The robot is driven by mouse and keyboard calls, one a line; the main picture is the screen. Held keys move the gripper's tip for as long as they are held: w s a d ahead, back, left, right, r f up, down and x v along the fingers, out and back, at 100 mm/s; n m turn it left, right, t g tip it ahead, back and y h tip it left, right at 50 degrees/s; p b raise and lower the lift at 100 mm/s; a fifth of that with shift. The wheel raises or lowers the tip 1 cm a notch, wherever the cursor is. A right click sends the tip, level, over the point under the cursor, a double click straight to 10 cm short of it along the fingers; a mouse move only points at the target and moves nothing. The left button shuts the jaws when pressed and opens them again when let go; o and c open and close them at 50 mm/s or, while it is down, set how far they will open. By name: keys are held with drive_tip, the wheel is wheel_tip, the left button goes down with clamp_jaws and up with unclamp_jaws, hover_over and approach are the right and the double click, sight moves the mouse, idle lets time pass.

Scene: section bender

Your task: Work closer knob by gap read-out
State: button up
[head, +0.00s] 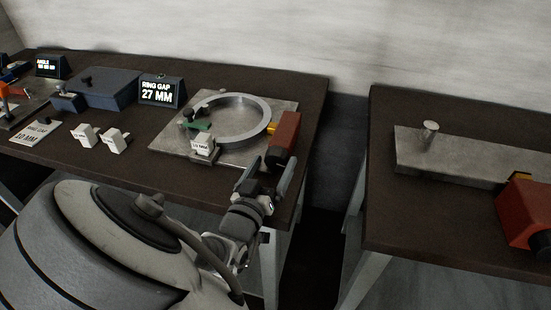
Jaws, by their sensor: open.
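The ring gap read-out (161,92) shows "RING GAP 27 MM". A grey metal ring (241,98) lies on a pale metal plate (172,137), with a green piece (198,126) at its left side. A red-brown block (286,131) with a yellow tip stands at the ring's right. Its dark front end (276,156) looks like the closer knob, though I cannot tell for sure. My gripper (265,166) is open and empty, close in front of that dark end. Whether they touch cannot be told.
A card (36,131) seems to read "RING GAP 10 MM". White blocks (116,141) stand left of the plate; a labelled one (203,147) is at its front. A dark blue box (101,88) sits behind. Another table (400,218) stands right, across a gap, with a second red block (525,212).

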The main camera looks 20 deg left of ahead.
drive_tip(key=shift+w, duration=0.15)
drive_tip(key=c, duration=1.4)
drive_tip(key=shift+m, duration=0.3)
drive_tip(key=m+b, duration=0.2)
drive_tip(key=m, duration=0.2)
drive_tip(key=shift+d+r+m+g+b, duration=0.1)
drive_tip(key=shift+m+g+b, duration=0.2)
drive_tip(key=shift+m+b, duration=1.4)
drive_tip(key=shift+m, duration=0.4)
drive_tip(key=shift+p, duration=0.3)
